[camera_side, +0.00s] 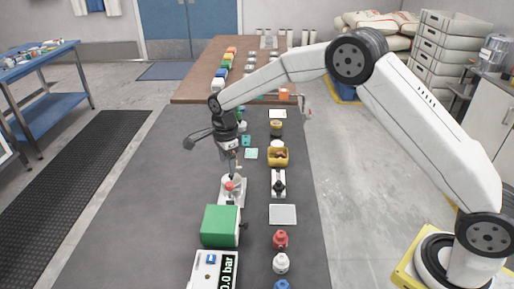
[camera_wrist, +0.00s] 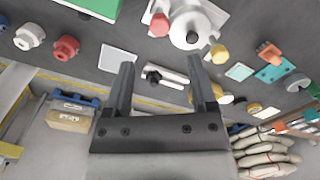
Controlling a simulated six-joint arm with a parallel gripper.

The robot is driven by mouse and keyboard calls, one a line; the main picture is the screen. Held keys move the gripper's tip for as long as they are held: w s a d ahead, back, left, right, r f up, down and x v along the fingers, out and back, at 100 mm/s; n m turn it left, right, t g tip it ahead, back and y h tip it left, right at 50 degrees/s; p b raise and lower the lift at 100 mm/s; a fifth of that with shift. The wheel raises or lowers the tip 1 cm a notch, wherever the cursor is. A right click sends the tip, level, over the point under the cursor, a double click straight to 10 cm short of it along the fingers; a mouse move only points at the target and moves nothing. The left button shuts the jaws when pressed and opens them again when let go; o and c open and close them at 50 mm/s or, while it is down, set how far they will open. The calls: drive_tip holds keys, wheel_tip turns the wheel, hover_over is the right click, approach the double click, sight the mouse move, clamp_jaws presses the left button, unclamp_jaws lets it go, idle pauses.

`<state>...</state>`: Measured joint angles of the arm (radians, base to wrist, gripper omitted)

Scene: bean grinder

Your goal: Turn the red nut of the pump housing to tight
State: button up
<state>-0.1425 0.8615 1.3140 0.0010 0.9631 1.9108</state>
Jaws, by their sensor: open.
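The pump housing is a white rounded body (camera_side: 239,184) on a pale base, standing behind the green block. The red nut (camera_side: 229,186) sits on its near side. In the wrist view the white housing (camera_wrist: 194,28) is at the top, with the red nut (camera_wrist: 159,23) at its left. My gripper (camera_side: 232,170) points down just above the housing in the side view. In the wrist view my gripper (camera_wrist: 162,66) has its two fingers wide apart with nothing held between them. The gap between fingertips and nut is hard to judge.
A green block (camera_side: 219,226) and a white unit with a display (camera_side: 213,270) stand in front. Loose red (camera_side: 281,239) and white (camera_side: 281,263) knobbed parts lie to the right, near a pale plate (camera_side: 283,214) and a black-knobbed fitting (camera_side: 278,183). The mat's left side is clear.

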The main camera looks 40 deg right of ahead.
sight(229, 183)
drive_tip(key=shift+f, duration=0.1)
drive_tip(key=shift+f, duration=3.8)
clamp_jaws()
